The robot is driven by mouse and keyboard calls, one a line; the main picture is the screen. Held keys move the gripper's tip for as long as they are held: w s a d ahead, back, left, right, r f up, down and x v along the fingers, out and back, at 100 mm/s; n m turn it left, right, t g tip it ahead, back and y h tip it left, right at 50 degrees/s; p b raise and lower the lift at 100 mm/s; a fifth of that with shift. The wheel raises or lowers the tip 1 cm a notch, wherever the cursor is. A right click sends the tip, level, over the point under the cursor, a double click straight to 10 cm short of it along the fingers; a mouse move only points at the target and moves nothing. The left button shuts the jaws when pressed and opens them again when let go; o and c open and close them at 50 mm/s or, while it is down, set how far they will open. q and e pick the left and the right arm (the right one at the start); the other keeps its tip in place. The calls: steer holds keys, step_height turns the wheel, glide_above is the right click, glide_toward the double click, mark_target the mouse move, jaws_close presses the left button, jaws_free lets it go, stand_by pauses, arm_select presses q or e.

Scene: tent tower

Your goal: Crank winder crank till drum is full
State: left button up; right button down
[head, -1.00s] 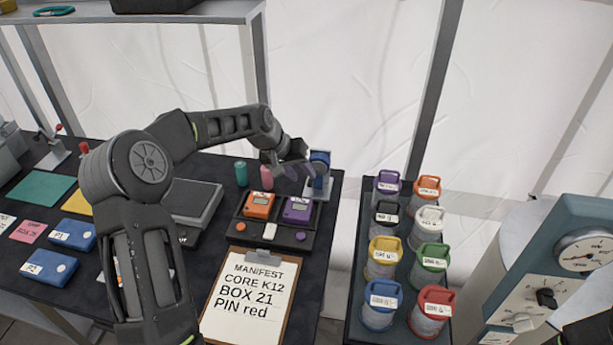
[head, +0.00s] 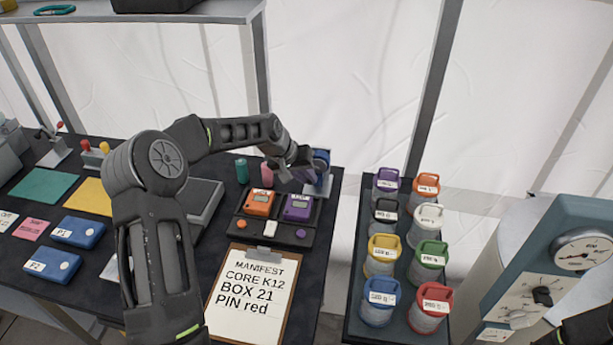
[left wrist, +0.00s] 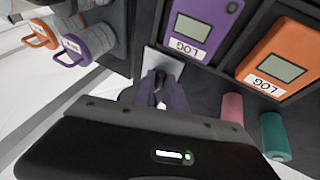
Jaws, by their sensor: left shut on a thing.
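The winder (head: 322,163), with a blue drum on a pale metal stand, is at the far right corner of the black table. My left gripper (head: 308,175) is at its left side, partly covering it. The gripper is shut on the winder's crank, which the fingers hide. In the left wrist view my fingers (left wrist: 160,92) point at a pale metal plate (left wrist: 167,62), probably the winder's base. How full the drum is cannot be made out.
An orange logger (head: 258,203) and a purple logger (head: 297,207) sit in a dark tray just in front. Pink (head: 266,175) and green (head: 241,171) cylinders stand left of the gripper. A manifest clipboard (head: 252,295) lies nearer. Lidded canisters (head: 384,249) fill a separate stand at right.

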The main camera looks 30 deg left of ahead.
mark_target(316, 167)
arm_select(q)
jaws_close()
